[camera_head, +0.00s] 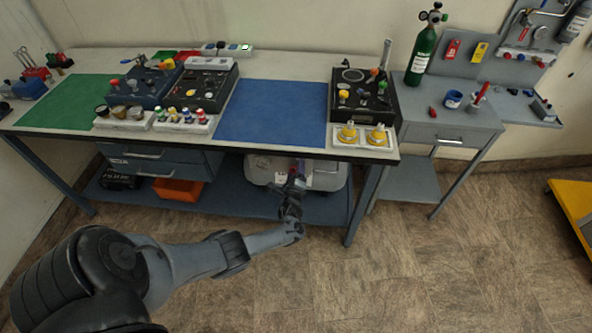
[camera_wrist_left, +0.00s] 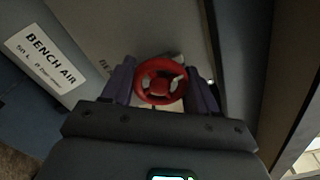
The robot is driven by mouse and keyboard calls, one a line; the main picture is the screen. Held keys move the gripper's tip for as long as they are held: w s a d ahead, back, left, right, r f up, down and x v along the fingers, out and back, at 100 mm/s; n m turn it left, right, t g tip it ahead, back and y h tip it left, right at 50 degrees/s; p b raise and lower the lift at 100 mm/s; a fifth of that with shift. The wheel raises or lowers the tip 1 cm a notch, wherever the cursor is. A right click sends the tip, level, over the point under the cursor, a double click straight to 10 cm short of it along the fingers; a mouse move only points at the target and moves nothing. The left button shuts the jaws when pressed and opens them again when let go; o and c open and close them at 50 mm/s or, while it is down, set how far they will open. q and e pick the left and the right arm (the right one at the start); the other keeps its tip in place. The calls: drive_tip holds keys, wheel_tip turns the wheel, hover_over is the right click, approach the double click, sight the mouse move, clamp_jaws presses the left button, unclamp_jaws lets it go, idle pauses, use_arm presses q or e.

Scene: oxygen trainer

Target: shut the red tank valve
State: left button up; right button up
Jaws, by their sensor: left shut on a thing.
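The red tank valve is a round handwheel with a hub and spokes, in the middle of the left wrist view (camera_wrist_left: 157,88). My left gripper (camera_wrist_left: 160,76) has its two dark fingers on either side of the wheel and is shut on it. In the head view my left gripper (camera_head: 294,178) reaches under the bench to the front of a pale tank (camera_head: 325,176). There the gripper mostly hides the wheel. A white "BENCH AIR" label (camera_wrist_left: 45,62) shows at the left of the wrist view. My right gripper is in neither view.
The bench's lower shelf (camera_head: 240,212) holds an orange bin (camera_head: 180,189) left of the tank. Drawers (camera_head: 150,160) hang above the bin. The blue mat (camera_head: 272,112) on top is clear. A green cylinder (camera_head: 421,52) stands on the grey side table (camera_head: 440,122). The floor in front is open.

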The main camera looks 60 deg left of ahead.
use_arm(q)
drive_tip(key=shift+w+m, duration=0.1)
drive_tip(key=shift+m, duration=1)
drive_tip(key=shift+f, duration=0.15)
drive_tip(key=o, duration=1)
drive_tip(key=shift+o, duration=0.2)
